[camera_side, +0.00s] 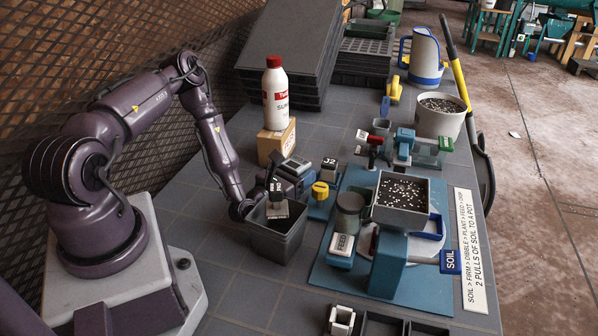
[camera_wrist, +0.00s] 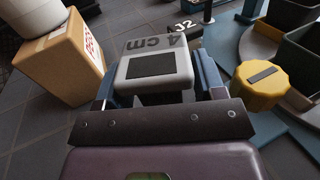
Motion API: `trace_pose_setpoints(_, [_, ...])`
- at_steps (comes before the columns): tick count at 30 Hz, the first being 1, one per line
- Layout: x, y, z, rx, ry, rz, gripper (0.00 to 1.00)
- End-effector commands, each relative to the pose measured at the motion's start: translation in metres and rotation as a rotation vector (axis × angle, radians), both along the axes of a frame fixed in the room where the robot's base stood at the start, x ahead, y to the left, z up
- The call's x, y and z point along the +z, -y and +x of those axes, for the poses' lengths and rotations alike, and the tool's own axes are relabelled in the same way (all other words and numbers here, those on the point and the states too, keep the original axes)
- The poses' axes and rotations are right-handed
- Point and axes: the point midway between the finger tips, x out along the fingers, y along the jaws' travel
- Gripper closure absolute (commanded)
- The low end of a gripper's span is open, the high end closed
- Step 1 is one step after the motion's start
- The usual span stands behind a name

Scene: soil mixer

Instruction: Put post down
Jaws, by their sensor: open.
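A light grey block-topped post marked "4 cm" (camera_wrist: 155,64), with a dark square on its top, stands between the fingers of my gripper (camera_wrist: 157,85) in the wrist view. The fingers are open, one on each side of the post. Its lower part is hidden by the gripper. In the side view the post's grey top (camera_side: 295,165) shows right of the cardboard box, at the end of my low, outstretched gripper. A post marked "J2" (camera_wrist: 183,26) stands just beyond it and also shows in the side view (camera_side: 329,168).
A cardboard box (camera_side: 276,141) carries a white bottle with a red cap (camera_side: 275,95). A yellow knob (camera_wrist: 262,85) is close on the right. The soil station (camera_side: 402,192) stands farther right.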

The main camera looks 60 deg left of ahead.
Motion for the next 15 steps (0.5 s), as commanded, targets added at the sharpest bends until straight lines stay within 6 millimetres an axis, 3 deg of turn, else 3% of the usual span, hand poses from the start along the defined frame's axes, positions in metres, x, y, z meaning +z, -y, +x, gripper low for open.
trace_pose_setpoints(3, [-0.001, 0.009, -0.022, 0.001, -0.005, -0.004, 0.37])
trace_pose_setpoints(9, [0.042, 0.007, -0.019, 0.003, 0.002, 0.001, 0.37])
trace_pose_setpoints(15, [0.066, 0.007, -0.019, 0.002, -0.001, 0.002, 0.37])
